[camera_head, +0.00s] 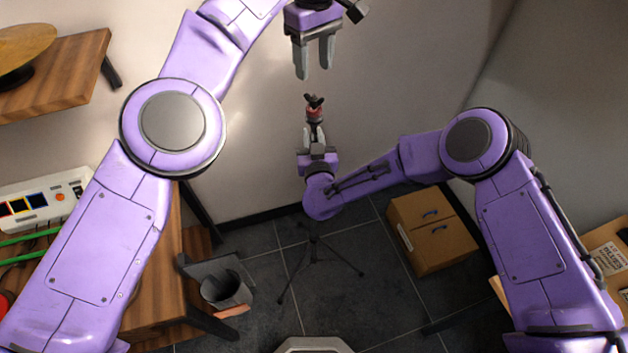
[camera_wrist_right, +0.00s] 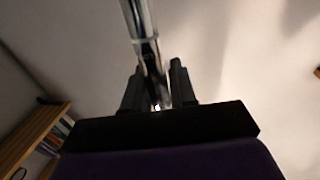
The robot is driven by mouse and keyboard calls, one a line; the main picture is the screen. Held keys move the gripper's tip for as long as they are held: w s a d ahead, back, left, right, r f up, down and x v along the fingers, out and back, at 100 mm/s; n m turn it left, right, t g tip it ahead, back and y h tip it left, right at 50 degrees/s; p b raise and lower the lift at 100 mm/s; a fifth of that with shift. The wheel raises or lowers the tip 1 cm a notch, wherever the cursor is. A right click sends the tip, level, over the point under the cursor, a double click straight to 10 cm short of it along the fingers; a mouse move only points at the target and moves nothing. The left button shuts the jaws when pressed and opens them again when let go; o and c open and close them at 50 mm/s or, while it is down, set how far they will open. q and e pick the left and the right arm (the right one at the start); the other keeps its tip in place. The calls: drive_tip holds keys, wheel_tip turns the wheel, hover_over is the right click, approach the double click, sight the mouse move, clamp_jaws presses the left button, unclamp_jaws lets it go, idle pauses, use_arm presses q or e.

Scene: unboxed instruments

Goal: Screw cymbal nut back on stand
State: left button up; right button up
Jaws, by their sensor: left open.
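The stand's tripod base (camera_head: 312,262) is on the floor, and its upright pole is mostly hidden by my right arm. At its top is a dark wing-shaped cymbal nut (camera_head: 314,100) above a red piece (camera_head: 315,114). My right gripper (camera_head: 314,138) is just below the red piece, its fingers closed around the stand. In the right wrist view the chrome pole (camera_wrist_right: 140,25) runs down between the fingers (camera_wrist_right: 158,95). My left gripper (camera_head: 315,72) is open and empty, pointing down just above the nut. How far the nut is threaded cannot be told.
A wooden shelf (camera_head: 75,75) with a cymbal-like disc (camera_head: 25,50) is at upper left. A white device (camera_head: 45,200) sits on the left table. A bin (camera_head: 225,290) and a cardboard box (camera_head: 431,230) stand on the floor. A wall is behind the stand.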

drive_tip(key=o, duration=0.4)
use_arm(q)
wheel_tip(320, 180, down, 3)
drive_tip(key=b, duration=0.2)
drive_tip(key=shift+r+b, duration=0.15)
drive_tip(key=shift+b, duration=0.25)
use_arm(e)
drive_tip(key=s, duration=0.3)
drive_tip(key=s+d, duration=0.1)
drive_tip(key=s, duration=0.6)
drive_tip(key=shift+s+d, duration=0.15)
drive_tip(key=shift+s, duration=0.1)
drive_tip(key=shift+f, duration=0.1)
